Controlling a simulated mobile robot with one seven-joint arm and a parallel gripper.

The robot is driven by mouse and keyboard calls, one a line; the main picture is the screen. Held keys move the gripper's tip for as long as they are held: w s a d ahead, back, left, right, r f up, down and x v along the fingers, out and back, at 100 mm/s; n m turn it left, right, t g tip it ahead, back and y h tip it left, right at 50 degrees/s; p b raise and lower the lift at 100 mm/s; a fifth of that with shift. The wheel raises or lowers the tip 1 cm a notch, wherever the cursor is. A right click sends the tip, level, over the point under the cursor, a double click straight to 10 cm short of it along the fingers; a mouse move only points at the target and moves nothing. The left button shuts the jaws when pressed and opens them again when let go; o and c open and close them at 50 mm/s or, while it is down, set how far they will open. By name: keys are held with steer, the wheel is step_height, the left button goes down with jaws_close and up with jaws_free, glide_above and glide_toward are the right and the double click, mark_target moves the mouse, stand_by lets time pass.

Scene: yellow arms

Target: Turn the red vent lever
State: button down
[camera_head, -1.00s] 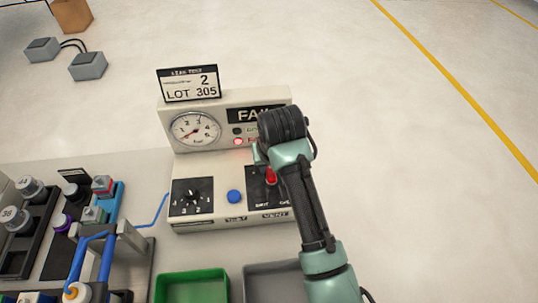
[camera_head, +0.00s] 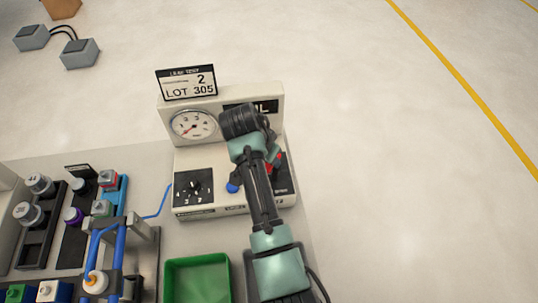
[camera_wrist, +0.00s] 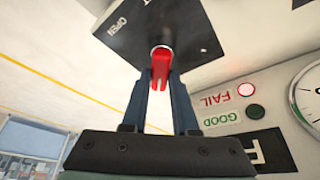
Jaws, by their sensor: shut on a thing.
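The red vent lever (camera_wrist: 160,66) shows in the wrist view, on a black plate (camera_wrist: 187,38) marked OPEN. My gripper (camera_wrist: 161,80) is shut on the lever, with one dark finger on each side of it. In the head view only a bit of the red lever (camera_head: 279,158) shows at the right of my arm. My arm covers the fingers and much of the vent plate there. The lever sits on the front right of the beige test box (camera_head: 215,201).
The box has a pressure gauge (camera_head: 193,125), a black dial (camera_head: 193,188), a blue button (camera_head: 232,187) and a lot sign (camera_head: 187,83). The FAIL lamp (camera_wrist: 246,90) is lit; the GOOD lamp (camera_wrist: 256,111) looks dark. A green tray (camera_head: 197,261) lies in front. Floor at right is clear.

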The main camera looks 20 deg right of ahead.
steer(key=shift+m, duration=0.3)
stand_by(0.4)
steer(key=c, duration=0.7)
jaws_free()
steer(key=shift+r, duration=0.1)
steer(key=b+v, duration=0.1)
steer(key=v, duration=1.1)
steer(key=shift+s+a+r, duration=0.1)
steer(key=shift+a+r, duration=0.1)
steer(key=shift+r, duration=0.15)
